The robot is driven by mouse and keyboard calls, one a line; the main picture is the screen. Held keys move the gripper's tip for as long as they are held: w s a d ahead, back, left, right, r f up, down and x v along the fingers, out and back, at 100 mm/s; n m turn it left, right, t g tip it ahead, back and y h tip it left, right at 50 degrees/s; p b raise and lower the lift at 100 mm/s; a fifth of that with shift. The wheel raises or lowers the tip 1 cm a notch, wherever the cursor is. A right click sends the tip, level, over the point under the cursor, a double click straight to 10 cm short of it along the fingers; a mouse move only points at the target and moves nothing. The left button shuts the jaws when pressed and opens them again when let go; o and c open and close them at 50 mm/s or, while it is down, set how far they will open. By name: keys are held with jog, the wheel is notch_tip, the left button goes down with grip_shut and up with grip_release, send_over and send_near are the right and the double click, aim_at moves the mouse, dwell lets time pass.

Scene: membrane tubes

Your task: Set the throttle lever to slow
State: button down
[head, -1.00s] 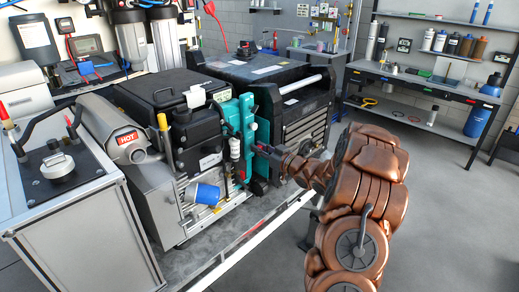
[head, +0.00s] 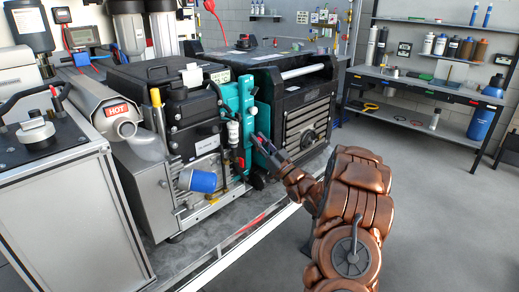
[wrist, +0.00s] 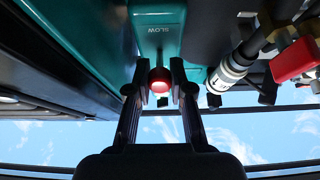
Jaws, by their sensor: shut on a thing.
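The teal throttle panel (head: 245,110) stands upright at the side of the black engine unit; it also fills the upper left in the wrist view (wrist: 100,40). The word SLOW (wrist: 158,29) is on its face, straight above the lever's red knob. The throttle lever's red knob (wrist: 160,86) sits between the two black fingers of my gripper (wrist: 159,76), which is shut on it. In the head view my gripper (head: 262,142) is small against the panel's right edge, and its hold on the knob is hard to make out.
A blue-ended cylinder (head: 202,181) and a grey duct marked HOT (head: 118,112) are left of the panel. A black slatted unit (head: 305,110) stands close on its right. Open floor lies at right.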

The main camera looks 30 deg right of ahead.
jog(key=shift+w+f+t+b, duration=0.1)
jog(key=shift+f+t+b, duration=0.3)
jog(key=shift+t+b, duration=0.25)
jog(key=shift+r, duration=0.1)
jog(key=c, duration=1)
grip_release()
jog(key=shift+v, duration=6.05)
jog(key=shift+w, duration=0.15)
